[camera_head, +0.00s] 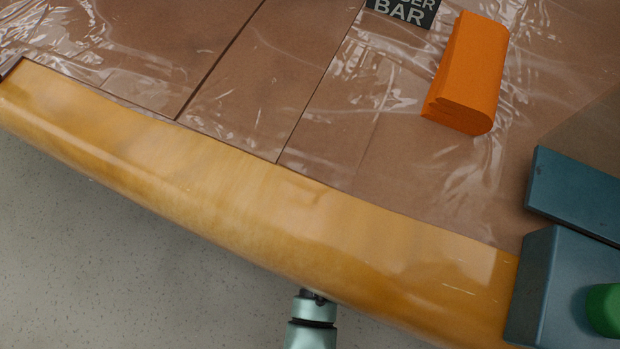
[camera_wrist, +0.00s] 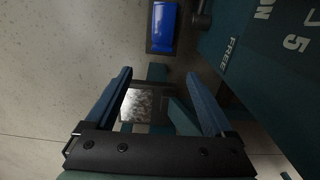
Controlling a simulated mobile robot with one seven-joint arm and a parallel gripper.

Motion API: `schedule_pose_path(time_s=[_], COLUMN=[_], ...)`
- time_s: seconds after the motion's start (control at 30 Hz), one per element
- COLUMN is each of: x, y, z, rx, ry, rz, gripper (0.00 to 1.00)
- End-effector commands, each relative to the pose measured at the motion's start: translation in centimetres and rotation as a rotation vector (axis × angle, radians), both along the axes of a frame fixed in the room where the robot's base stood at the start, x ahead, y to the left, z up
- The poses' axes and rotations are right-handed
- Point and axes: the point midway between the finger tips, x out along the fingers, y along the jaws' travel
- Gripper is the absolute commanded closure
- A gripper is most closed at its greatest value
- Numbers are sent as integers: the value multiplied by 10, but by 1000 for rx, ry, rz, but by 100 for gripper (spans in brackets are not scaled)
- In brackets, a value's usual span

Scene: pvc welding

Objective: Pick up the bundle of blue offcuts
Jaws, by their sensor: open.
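My gripper (camera_wrist: 158,76) shows in the wrist view, its two dark blue fingers wide apart with nothing held between them. Beyond the fingertips, at the top of the wrist view, is a bright blue rounded block (camera_wrist: 163,25) with a dark edge around it. I cannot tell whether it is the bundle of blue offcuts. It is apart from the fingers. I see no clear bundle of blue offcuts in the head view, and my fingers do not show there.
The head view shows a plastic-covered brown surface (camera_head: 290,60) with a yellow rounded edge (camera_head: 200,185). An orange block (camera_head: 468,75), a black sign (camera_head: 405,10) and a teal box (camera_head: 540,285) with a green part (camera_head: 605,308) are on the right. Dark teal lettered panels (camera_wrist: 265,60) flank the wrist view's right.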

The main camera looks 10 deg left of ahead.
Motion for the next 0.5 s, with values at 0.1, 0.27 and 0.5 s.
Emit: schedule_pose_path(time_s=[0.1,0.27,0.5], x=[0,0,0], y=[0,0,0], z=[-4,-24,-68], rx=[0,0,0], ry=[0,2,0], rz=[0,1,1], gripper=[12,12,12])
